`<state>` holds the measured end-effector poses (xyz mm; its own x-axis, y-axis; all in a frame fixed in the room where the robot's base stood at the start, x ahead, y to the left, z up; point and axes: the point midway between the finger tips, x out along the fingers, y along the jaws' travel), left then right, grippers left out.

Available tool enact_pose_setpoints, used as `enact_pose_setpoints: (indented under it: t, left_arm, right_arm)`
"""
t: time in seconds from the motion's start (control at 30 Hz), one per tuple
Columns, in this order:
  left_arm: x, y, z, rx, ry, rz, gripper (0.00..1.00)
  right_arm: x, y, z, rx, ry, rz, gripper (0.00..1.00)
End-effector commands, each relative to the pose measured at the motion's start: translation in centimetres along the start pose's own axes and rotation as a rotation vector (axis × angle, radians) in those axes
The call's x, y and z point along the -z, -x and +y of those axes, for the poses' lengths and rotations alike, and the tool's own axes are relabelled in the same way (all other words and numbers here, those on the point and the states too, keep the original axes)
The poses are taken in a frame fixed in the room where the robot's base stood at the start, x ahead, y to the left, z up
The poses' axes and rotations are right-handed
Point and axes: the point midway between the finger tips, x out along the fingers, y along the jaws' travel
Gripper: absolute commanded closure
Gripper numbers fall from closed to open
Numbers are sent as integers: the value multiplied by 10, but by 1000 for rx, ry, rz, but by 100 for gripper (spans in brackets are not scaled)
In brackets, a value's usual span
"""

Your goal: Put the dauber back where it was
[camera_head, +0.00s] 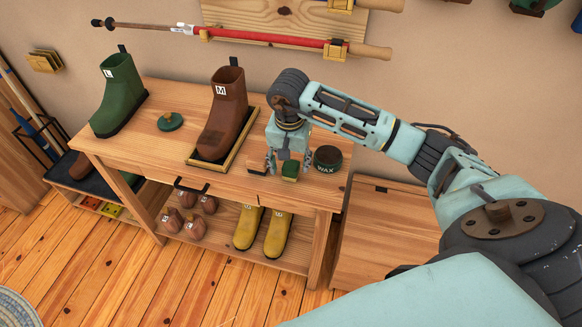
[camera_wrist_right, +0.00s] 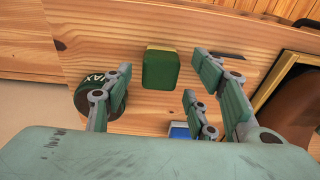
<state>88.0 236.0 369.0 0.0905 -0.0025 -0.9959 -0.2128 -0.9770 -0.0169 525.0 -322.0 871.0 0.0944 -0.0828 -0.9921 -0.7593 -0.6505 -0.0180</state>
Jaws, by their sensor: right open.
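I cannot be sure which item is the dauber. A round dark green piece with a knob (camera_head: 171,121) lies on the bench top between the green and brown boots. A small green block (camera_head: 290,170) with a pale edge stands near the bench's front edge; it also shows in the right wrist view (camera_wrist_right: 160,68). My right gripper (camera_head: 287,152) points down over the bench, open, just behind the block. In the wrist view its fingers (camera_wrist_right: 158,108) are spread, with the block beyond them and apparently no grip on anything. My left gripper is out of view.
The wax tin (camera_head: 327,159) stands close beside my right gripper. The brown boot (camera_head: 224,110) stands on a framed tray (camera_head: 196,158) on its other side. A green boot (camera_head: 118,95) is at the bench's left end. A blue item (camera_wrist_right: 180,130) lies near my fingers.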

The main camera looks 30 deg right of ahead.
Motion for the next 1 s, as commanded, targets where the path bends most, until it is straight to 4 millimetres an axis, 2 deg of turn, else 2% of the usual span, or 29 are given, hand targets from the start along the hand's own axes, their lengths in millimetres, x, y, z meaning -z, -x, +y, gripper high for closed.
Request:
enact_pose_setpoints:
  t: [0.2,0.4,0.6,1.0]
  left_arm:
    - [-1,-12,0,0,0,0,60]
    - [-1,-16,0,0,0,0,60]
    - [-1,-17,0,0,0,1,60]
    - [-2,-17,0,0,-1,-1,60]
  right_arm:
    - [2,49,-1,4,0,6,47]
    - [0,78,0,1,0,3,47]
    - [0,89,0,-1,0,1,47]
    - [0,89,0,-1,-1,1,47]
